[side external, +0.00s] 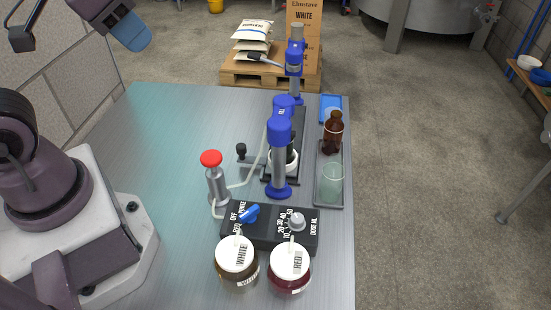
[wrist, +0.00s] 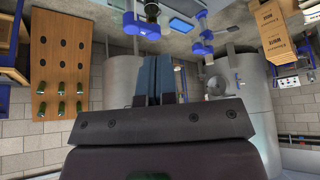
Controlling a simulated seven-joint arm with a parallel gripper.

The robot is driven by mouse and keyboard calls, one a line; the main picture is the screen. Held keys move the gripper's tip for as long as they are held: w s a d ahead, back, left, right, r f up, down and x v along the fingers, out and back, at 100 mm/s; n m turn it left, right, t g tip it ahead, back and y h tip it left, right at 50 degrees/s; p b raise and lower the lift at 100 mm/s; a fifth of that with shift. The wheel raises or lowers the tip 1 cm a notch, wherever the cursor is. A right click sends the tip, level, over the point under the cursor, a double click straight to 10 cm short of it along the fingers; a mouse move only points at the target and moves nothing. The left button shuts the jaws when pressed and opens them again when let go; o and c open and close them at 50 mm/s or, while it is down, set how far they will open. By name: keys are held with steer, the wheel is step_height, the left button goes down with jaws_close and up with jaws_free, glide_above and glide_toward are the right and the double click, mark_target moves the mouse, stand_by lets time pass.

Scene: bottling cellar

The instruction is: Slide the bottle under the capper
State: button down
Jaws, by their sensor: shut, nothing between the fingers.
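My gripper (side external: 135,32) is high at the upper left of the side view, well away from the bottles. Its blue fingers (wrist: 158,78) are together and empty in the wrist view. A second blue-headed column (side external: 295,60) stands farther back. I cannot tell for sure which column is the capper.
A dark tray (side external: 318,192) at right holds a brown bottle (side external: 333,132) and a clear glass vessel (side external: 332,178). A red-topped valve (side external: 211,160), a control box (side external: 268,236) and two jars (side external: 236,262) (side external: 289,268) stand nearer.

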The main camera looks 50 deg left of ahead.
steer(key=c, duration=1.5)
jaws_free()
steer(key=shift+c, duration=0.2)
steer(key=o, duration=0.4)
steer(key=shift+w+a+f, duration=0.1)
steer(key=shift+f, duration=0.3)
steer(key=shift+c, duration=0.2)
steer(key=shift+o, duration=1.2)
steer(key=w+a+f+g, duration=0.1)
steer(key=w+f+g, duration=0.3)
steer(key=w+f, duration=0.2)
steer(key=shift+w+a+f+g, duration=0.3)
steer(key=shift+w+f, duration=0.1)
steer(key=shift+f, duration=0.5)
steer(key=m+g, duration=0.1)
steer(key=m, duration=0.3)
glide_toward(242, 145)
step_height(242, 145, down, 10)
steer(key=shift+r, duration=0.1)
steer(key=shift+c, duration=0.4)
jaws_close()
